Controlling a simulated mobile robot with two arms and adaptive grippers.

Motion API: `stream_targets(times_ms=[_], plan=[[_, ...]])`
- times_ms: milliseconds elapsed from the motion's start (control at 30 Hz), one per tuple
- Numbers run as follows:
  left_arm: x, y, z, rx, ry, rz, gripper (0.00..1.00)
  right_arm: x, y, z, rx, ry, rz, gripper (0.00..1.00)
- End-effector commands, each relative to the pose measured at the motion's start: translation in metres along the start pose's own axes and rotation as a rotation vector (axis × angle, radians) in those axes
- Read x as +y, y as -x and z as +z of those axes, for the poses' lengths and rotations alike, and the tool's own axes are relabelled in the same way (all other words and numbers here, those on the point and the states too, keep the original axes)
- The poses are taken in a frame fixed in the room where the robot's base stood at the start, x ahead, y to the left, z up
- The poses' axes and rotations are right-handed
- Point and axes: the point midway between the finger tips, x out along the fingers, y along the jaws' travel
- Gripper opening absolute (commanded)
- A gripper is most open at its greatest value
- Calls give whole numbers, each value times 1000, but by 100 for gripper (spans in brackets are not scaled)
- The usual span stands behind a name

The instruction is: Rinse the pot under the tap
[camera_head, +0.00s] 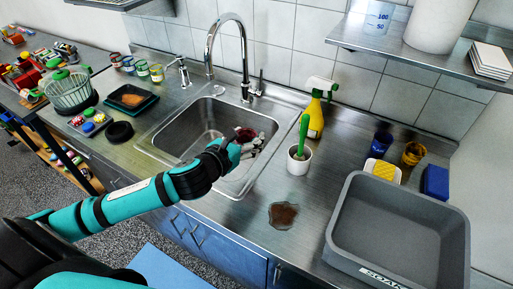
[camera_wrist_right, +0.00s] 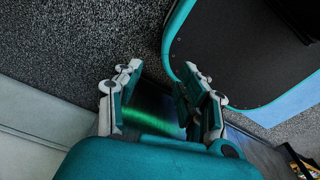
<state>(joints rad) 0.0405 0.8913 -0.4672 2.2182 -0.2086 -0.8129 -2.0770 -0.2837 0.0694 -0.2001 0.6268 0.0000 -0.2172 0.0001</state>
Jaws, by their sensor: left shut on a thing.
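The sink (camera_head: 190,125) is set in a steel counter, with a tall curved chrome tap (camera_head: 243,50) behind it. My left arm reaches over the sink's front edge. Its gripper (camera_head: 250,142) is shut on a small dark red-brown pot (camera_head: 243,134) over the right part of the sink, in front of the tap. The gripper and wrist hide part of the pot. No water stream shows from the tap. In the right wrist view my right gripper (camera_wrist_right: 160,92) is open, with nothing visible held between its fingers.
Right of the sink stand a white cup with a green-handled brush (camera_head: 300,158), a yellow spray bottle (camera_head: 316,118) and a grey bin (camera_head: 340,222). A brown puddle (camera_head: 284,214) lies on the counter. A green colander (camera_head: 70,93) and small jars stand left. A shelf (camera_head: 400,52) overhangs the right.

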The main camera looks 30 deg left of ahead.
Motion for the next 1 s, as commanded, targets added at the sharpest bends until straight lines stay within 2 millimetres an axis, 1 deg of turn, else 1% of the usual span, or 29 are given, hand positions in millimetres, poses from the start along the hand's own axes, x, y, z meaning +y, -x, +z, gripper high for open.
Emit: stream_targets(times_ms=[33,133,267,333,433,733,1000], plan=[[13,-1,22,1,-3,2,39,1,22,3,-8,1,1,40],[30,-6,38,1,4,-2,39,4,36,11,-23,3,4,40],[43,-11,46,1,13,-3,39,5,43,24,-44,4,5,40],[46,-12,48,-1,15,-5,39,6,44,28,-50,5,6,40],[51,-16,47,0,16,-4,39,7,41,28,-49,5,8,40],[71,-33,45,-2,16,-3,39,10,28,11,-20,6,11,40],[93,-50,44,-1,16,-2,39,7,18,12,-19,4,7,40]])
